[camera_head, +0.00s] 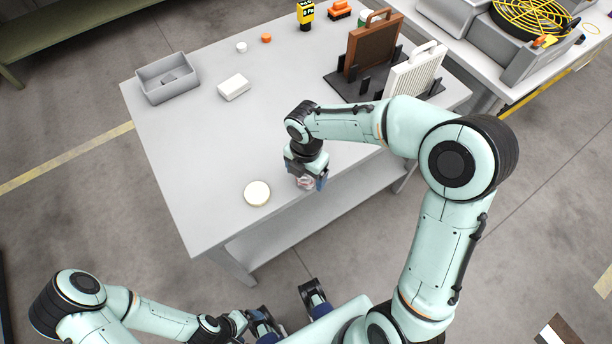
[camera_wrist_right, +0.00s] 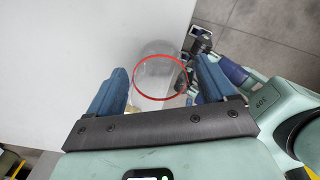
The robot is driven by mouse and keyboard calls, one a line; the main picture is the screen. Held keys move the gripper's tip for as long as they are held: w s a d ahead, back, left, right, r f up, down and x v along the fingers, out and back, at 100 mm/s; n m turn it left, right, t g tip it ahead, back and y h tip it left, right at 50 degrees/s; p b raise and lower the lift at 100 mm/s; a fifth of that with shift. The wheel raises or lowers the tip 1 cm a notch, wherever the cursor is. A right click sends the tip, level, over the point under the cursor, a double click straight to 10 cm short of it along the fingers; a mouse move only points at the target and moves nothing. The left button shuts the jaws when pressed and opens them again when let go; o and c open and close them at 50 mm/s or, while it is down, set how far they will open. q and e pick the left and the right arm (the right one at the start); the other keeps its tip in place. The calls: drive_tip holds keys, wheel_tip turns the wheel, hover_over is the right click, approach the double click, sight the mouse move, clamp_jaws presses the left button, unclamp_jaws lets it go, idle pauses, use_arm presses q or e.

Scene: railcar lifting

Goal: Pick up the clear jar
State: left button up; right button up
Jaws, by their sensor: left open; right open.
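The clear jar (camera_wrist_right: 160,77) is see-through with a red ring around its rim. In the right wrist view it shows between the two blue fingers of my right gripper (camera_wrist_right: 165,88). The fingers are apart, one on each side of it; I cannot tell if they touch it. In the head view the jar (camera_head: 304,183) is mostly hidden under my right gripper (camera_head: 307,178), by the table's front edge. My left gripper (camera_head: 264,320) is low in the head view, off the table and away from the jar.
A round cream lid (camera_head: 257,193) lies on the grey table (camera_head: 190,150), left of the jar. A grey bin (camera_head: 150,92), a white box (camera_head: 234,88) and small items stand farther back. A black rack (camera_head: 345,87) holds brown and white panels at the back right. The table's middle is clear.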

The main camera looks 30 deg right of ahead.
drive_tip(key=c, duration=1.1)
drive_tip(key=shift+r, duration=0.2)
